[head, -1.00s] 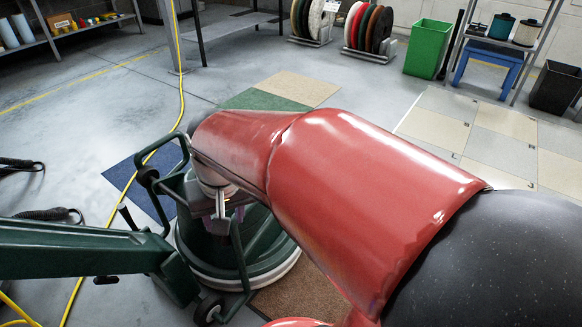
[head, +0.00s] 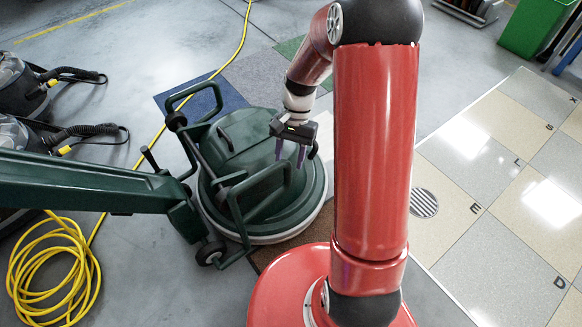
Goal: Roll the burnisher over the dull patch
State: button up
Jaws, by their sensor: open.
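The burnisher (head: 262,148) is a dark green round floor machine with a pale rim, in the middle left of the head view. Its tubular green loops rise over the housing, and its thick green handle (head: 90,187) runs out to the left edge. The tiled floor (head: 490,150), beige and grey with letters, lies at the right. Some tiles shine; I cannot make out which patch is dull.
A yellow cable (head: 58,268) lies coiled at lower left and runs up past the burnisher. Black vacuum machines (head: 25,90) stand at the left edge. A green bin (head: 535,27) is at top right. A round floor grate (head: 424,203) sits in the tiles.

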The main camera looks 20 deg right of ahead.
aim_at(288, 171)
jog(key=shift+x, duration=2.4)
jog(key=shift+c, duration=0.2)
grip_shut()
